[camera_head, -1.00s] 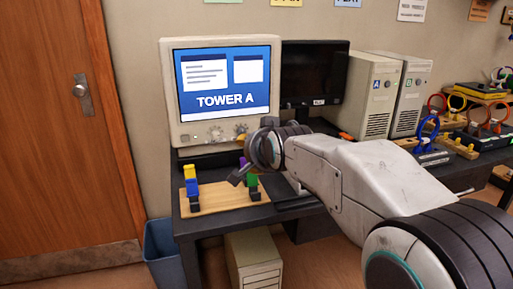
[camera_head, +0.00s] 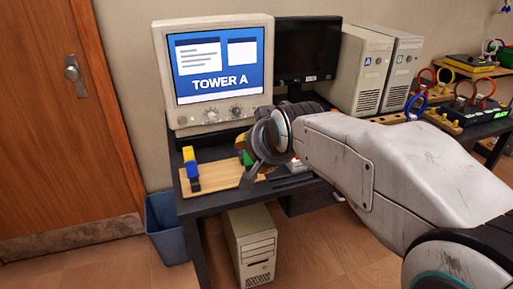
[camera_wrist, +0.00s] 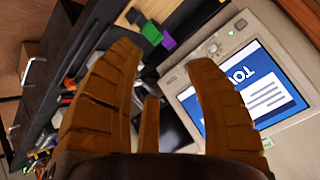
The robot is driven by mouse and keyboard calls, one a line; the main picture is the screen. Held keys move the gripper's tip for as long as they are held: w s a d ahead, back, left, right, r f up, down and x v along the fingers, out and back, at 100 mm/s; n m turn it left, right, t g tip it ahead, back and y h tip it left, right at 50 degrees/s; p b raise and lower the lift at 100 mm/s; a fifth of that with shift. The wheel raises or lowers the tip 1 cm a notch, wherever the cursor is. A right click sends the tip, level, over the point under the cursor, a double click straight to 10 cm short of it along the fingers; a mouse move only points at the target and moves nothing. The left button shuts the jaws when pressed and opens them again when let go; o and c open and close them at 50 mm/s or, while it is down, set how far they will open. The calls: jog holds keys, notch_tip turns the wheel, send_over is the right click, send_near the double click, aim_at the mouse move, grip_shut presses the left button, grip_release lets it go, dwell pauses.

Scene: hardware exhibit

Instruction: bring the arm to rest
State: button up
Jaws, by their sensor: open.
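The fingers are mostly hidden there behind the wrist. The lit monitor (camera_head: 218,62) reads TOWER A; its tilted screen also shows in the wrist view (camera_wrist: 250,95).
A wooden board (camera_head: 215,181) with coloured blocks (camera_head: 191,168) lies near the wrist. A dark monitor (camera_head: 305,52), two beige towers (camera_head: 362,75) and ring stands (camera_head: 465,95) stand behind the arm. A blue bin (camera_head: 167,228) stands left of the desk.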

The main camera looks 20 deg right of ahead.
dwell(0.3)
jog(key=s+r+n+g+p, duration=0.2)
jog(key=s+p, duration=0.6)
jog(key=s, duration=0.4)
jog(key=s+r+n+g+p, duration=0.1)
jog(key=s+n+g+p, duration=0.3)
jog(key=s+p, duration=0.4)
jog(key=shift+s+r, duration=0.4)
jog(key=shift+s, duration=1.45)
dwell(1.4)
